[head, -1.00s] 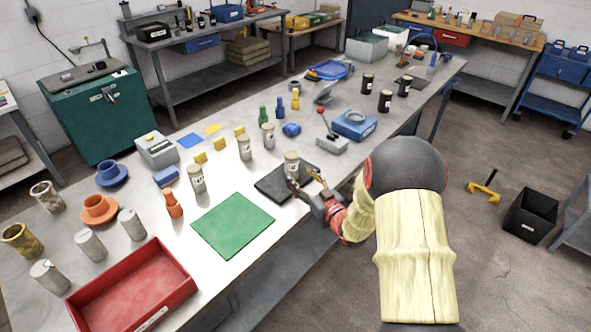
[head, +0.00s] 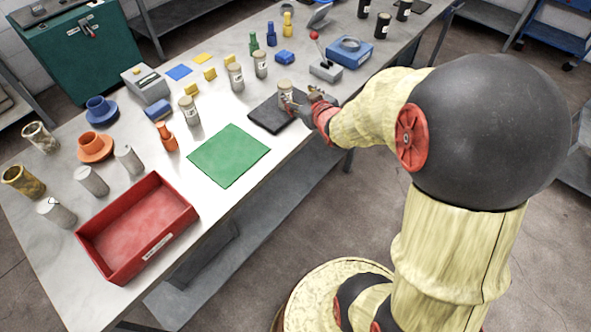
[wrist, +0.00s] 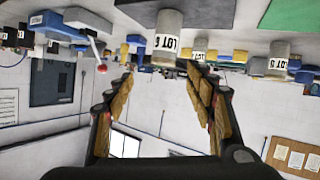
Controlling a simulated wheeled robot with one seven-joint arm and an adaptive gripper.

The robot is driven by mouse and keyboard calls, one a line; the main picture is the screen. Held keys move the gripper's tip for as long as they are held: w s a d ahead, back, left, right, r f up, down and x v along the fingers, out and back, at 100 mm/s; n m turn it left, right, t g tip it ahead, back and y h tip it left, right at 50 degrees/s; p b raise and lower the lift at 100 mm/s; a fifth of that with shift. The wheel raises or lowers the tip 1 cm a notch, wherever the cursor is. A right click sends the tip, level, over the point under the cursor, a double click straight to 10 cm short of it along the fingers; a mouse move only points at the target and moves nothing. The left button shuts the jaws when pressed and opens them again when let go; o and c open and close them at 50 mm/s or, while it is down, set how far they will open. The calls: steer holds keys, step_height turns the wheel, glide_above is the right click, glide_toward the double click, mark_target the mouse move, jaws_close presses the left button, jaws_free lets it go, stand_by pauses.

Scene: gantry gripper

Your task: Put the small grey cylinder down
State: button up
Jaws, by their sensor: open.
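A small grey cylinder (head: 286,91) with a pale lid and a label stands upright on the black mat (head: 264,118). In the wrist view, which is upside down, a grey cylinder (wrist: 168,38) marked LOT 6 stands just beyond my fingertips, apart from them. My gripper (head: 302,101) is at the mat's right side, close to the cylinder. In the wrist view my gripper (wrist: 159,76) is open, with nothing held between its fingers. The head view is too small to show the gap between finger and cylinder.
Similar labelled cylinders (head: 235,76) stand behind the mat. A green mat (head: 228,154) lies bare to its left. A red tray (head: 184,216) is at the front left, near plain grey cylinders (head: 91,181). A lever box (head: 325,71) and blue box (head: 349,55) are behind my gripper.

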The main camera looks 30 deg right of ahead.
steer(key=s+a+r+g, duration=0.2)
steer(key=s+a, duration=0.4)
steer(key=s, duration=0.3)
steer(key=s+a+r+g+y, duration=0.1)
steer(key=s+a+r+g, duration=0.2)
steer(key=s+a, duration=0.3)
steer(key=s+a+r+g+y, duration=0.1)
steer(key=s+a, duration=0.5)
steer(key=s, duration=0.7)
step_height(320, 180, up, 2)
steer(key=shift+s+a+r+g, duration=0.15)
steer(key=shift+s+g, duration=0.05)
steer(key=shift+g, duration=0.7)
steer(key=shift+o, duration=0.5)
